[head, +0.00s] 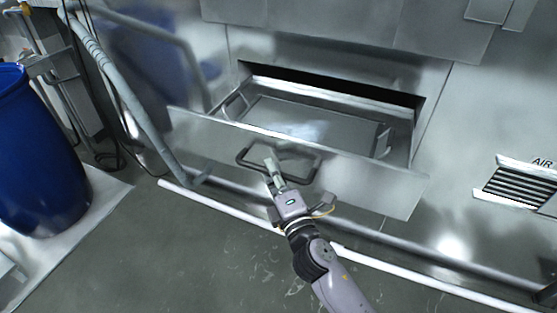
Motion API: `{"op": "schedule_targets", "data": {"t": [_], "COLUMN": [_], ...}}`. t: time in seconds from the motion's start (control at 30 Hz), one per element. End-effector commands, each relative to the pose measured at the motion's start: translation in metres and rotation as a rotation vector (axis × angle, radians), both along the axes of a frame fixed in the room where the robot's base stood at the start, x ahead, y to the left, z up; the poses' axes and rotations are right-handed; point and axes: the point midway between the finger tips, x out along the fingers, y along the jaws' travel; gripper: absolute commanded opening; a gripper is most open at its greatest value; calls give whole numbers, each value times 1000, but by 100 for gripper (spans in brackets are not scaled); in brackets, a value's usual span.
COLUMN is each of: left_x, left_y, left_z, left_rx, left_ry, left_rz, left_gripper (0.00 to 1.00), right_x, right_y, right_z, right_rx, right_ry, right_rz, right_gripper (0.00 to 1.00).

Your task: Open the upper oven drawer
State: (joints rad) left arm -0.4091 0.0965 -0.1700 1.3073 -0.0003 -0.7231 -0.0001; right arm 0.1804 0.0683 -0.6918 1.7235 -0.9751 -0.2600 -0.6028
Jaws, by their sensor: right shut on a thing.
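The oven drawer (390,182) is a steel drawer pulled well out of the machine's front. Its inside shows, with a flat metal tray (300,122) in it. A dark loop handle (310,172) is on the drawer's front panel. My right gripper (271,172) is at the left part of this handle, shut on it. The fingers hide part of the handle. My left gripper is not in view.
A blue barrel (38,160) stands at the left on a pale platform. A grey pipe (130,105) slants down left of the drawer. A white rail (215,203) runs along the floor below. A vent marked AIR (515,185) is at the right. Open grey floor lies in front.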

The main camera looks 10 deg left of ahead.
Motion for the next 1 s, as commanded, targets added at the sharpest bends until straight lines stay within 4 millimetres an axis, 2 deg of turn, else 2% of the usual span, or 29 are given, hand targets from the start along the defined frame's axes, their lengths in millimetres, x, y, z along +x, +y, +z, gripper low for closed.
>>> {"op": "schedule_targets", "data": {"t": [0.1, 0.3, 0.5, 0.83, 0.87, 1.0], "left_x": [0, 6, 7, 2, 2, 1], "left_y": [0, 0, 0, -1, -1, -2], "left_z": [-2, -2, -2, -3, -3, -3], "left_rx": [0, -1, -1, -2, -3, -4], "left_ry": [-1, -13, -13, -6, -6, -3], "left_rz": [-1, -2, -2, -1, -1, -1], "left_gripper": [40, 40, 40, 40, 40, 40], "right_x": [-18, -37, -44, -44, -44, -44], "right_y": [6, 12, 15, 15, 15, 15], "right_z": [0, 0, 0, 0, 0, 0], "right_rx": [6, 5, 3, 3, 3, 2], "right_ry": [4, 3, 0, 0, 0, 0], "right_rz": [2, 2, 1, 1, 1, 0], "right_gripper": [0, 0, 0, 0, 13, 23]}}
